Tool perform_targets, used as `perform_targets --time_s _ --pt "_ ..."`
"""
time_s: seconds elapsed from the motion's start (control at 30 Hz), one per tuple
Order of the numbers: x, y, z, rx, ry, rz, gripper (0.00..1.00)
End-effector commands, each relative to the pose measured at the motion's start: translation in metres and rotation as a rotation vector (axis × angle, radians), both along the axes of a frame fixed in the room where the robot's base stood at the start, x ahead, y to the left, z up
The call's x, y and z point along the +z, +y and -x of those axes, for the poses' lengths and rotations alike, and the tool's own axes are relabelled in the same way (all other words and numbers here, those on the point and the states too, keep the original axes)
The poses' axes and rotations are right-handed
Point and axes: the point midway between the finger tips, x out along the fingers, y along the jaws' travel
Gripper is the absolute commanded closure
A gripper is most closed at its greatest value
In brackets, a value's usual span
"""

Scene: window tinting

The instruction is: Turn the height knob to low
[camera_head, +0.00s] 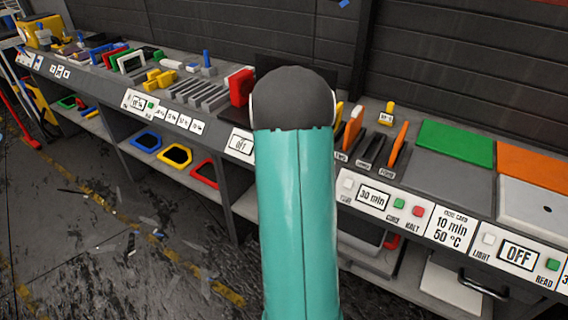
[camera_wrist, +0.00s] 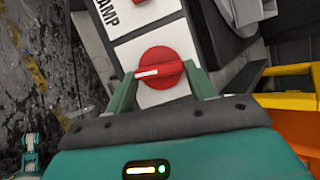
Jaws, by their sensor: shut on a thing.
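A round red knob (camera_wrist: 158,68) with a white pointer line sits on a white panel in the wrist view. Its line points left, tilted slightly downward. My gripper (camera_wrist: 161,77) has its two green fingers on either side of the knob, shut on it. No height or low marking is readable beside this knob. In the head view my teal arm covers the middle of the bench and hides the gripper and the knob.
A panel lettered "AMP", cut off by the frame, lies above the knob (camera_wrist: 120,14). A yellow-orange tray (camera_wrist: 285,100) is at right. In the head view, the long grey bench carries green (camera_head: 455,142) and orange (camera_head: 535,168) panels at right.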

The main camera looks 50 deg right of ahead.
Motion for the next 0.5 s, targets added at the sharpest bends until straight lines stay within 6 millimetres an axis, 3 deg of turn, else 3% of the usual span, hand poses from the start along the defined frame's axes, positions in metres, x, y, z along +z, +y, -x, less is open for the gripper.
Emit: perform_targets --time_s 0.5 --pt "0.0016 -0.0021 0.0000 0.029 0.029 0.007 0.68"
